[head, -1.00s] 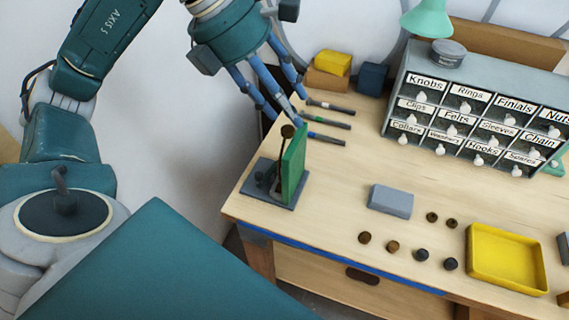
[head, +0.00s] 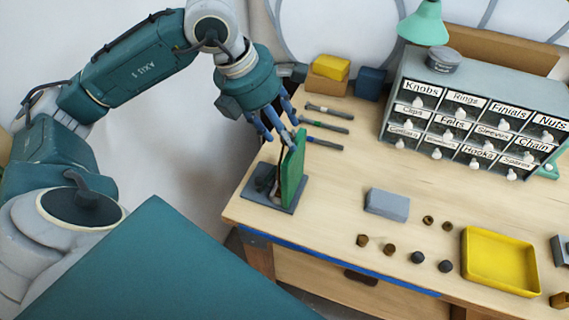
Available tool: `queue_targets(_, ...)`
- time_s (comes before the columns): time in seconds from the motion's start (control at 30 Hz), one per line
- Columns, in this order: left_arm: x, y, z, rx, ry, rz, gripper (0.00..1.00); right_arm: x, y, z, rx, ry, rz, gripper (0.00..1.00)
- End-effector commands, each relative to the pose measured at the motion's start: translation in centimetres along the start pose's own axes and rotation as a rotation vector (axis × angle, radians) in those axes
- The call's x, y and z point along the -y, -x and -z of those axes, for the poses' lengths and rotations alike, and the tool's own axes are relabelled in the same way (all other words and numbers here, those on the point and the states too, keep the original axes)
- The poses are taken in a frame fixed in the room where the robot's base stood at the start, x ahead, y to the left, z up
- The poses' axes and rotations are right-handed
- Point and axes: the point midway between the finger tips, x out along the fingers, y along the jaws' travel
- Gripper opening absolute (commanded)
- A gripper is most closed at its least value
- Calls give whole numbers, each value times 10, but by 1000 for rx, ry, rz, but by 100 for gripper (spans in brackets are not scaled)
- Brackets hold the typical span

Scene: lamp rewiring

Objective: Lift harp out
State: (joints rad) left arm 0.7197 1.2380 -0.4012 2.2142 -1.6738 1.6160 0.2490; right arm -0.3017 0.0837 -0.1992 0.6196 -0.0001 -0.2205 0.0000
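My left gripper (head: 287,131) points down at the top of a small stand at the table's left corner. The stand has a dark base plate (head: 262,200) and an upright green panel (head: 293,170). Its blue fingers reach the panel's top edge; I cannot tell whether they are touching or closed on anything. Dark parts (head: 265,178) sit on the base left of the panel. I cannot make out a harp; the fingers and panel may hide it. My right gripper is not in view.
Several tools (head: 325,128) lie just right of the fingers. A labelled drawer cabinet (head: 470,115) stands at the back right, with a green lamp shade (head: 425,25) behind. A grey block (head: 387,204), small knobs and a yellow tray (head: 500,262) lie in front.

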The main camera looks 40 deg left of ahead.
Motion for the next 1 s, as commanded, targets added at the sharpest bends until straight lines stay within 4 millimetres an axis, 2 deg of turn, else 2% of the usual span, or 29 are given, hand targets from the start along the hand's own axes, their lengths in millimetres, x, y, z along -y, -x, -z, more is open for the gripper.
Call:
queue_targets(0.27, 0, -6, 0, 2, -1, -1, 45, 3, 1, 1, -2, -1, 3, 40)
queue_targets(0.37, 0, -5, 0, 2, 0, -1, 29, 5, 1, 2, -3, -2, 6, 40)
queue_targets(0.5, 0, -5, 0, 1, 0, 0, 1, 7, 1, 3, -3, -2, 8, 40)
queue_targets(1.0, 0, -2, -2, 5, 0, -2, 0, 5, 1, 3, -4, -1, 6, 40)
